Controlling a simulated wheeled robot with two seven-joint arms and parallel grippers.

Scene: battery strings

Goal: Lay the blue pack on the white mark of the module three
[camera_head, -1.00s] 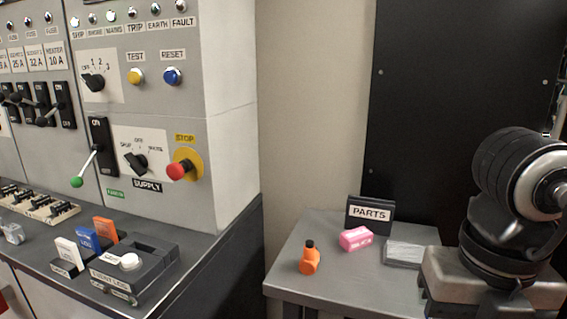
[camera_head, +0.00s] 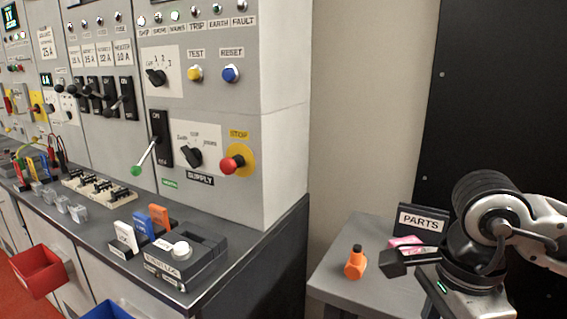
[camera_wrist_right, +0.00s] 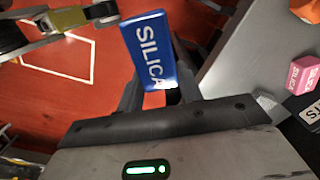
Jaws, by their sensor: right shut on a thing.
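The blue pack (camera_wrist_right: 146,52), lettered SILICA, is between the fingers of my right gripper (camera_wrist_right: 158,92) in the right wrist view. The gripper is shut on it, and the pack stands out beyond the fingers over the red floor. In the head view my right gripper (camera_head: 394,262) is at the lower right, above the small grey table; the pack cannot be made out there. My left gripper does not show in the head view. I cannot tell which thing is module three, and its white mark cannot be made out.
The small table (camera_head: 345,283) carries an orange bottle (camera_head: 356,263), a pink block (camera_wrist_right: 303,75) and a PARTS sign (camera_head: 421,222). On the left bench stand a grey unit (camera_head: 190,262) and upright white, blue and orange cards. A red bin (camera_head: 38,270) hangs below.

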